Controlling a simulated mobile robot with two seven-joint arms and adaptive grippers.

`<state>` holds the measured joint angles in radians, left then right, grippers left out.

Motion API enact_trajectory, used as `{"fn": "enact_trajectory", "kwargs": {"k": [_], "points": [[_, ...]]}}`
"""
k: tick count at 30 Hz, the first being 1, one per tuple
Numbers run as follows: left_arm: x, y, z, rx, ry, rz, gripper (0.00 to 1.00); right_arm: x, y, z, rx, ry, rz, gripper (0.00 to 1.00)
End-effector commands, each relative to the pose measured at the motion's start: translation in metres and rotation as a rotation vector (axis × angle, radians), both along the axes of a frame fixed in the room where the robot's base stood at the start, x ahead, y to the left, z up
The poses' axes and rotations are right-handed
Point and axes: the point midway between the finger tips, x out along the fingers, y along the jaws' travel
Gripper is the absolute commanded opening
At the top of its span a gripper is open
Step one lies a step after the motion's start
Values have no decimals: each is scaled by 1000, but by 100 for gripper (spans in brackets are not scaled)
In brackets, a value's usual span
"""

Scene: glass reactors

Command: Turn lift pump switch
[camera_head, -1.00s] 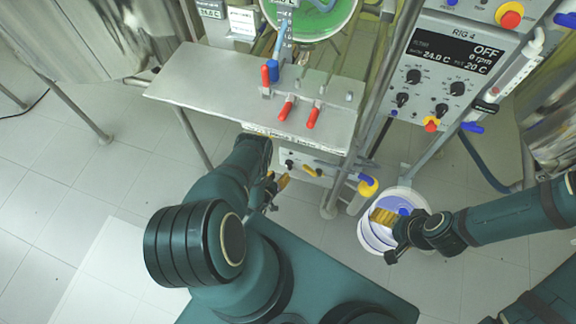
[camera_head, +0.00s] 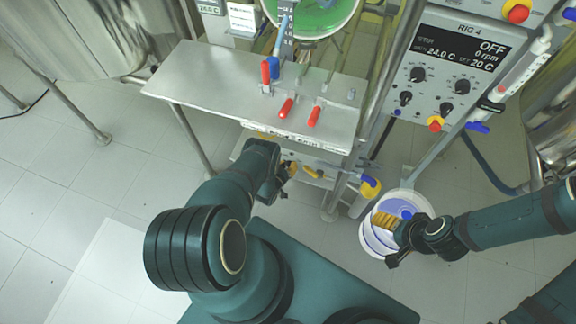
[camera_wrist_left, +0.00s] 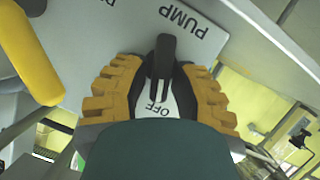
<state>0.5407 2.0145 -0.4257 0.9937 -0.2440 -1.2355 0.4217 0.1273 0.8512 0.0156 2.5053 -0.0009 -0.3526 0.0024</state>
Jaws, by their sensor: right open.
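The pump switch (camera_wrist_left: 165,60) is a black lever knob on a pale plate marked PUMP and OFF in the left wrist view. The knob lies between the two yellow-and-black fingers of my left gripper (camera_wrist_left: 165,85). The fingers stand close on both sides of it; whether they press on it I cannot tell. In the head view my left gripper (camera_head: 285,172) is at the low panel (camera_head: 325,164) under the steel shelf, and the switch is hidden behind it. My right gripper (camera_head: 388,238) is open over a white and blue bucket.
The steel shelf (camera_head: 205,88) with red-handled valves (camera_head: 285,108) stands above the panel. A yellow lever (camera_wrist_left: 28,50) is beside the switch. The bucket (camera_head: 374,240) stands on the floor, near the RIG 4 control box (camera_head: 470,60).

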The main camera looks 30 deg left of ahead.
Motion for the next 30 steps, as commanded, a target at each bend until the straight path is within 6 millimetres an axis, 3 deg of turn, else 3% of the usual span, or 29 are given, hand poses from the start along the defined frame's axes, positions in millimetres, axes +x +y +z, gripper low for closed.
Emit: {"fn": "enact_trajectory", "kwargs": {"k": [16, 30], "points": [[1, -1, 0, 60, 13, 0, 0, 0, 0, -2, 0, -1, 0, 84], [3, -6, 0, 428, 101, -2, 0, 3, 0, -15, -1, -6, -1, 84]]}}
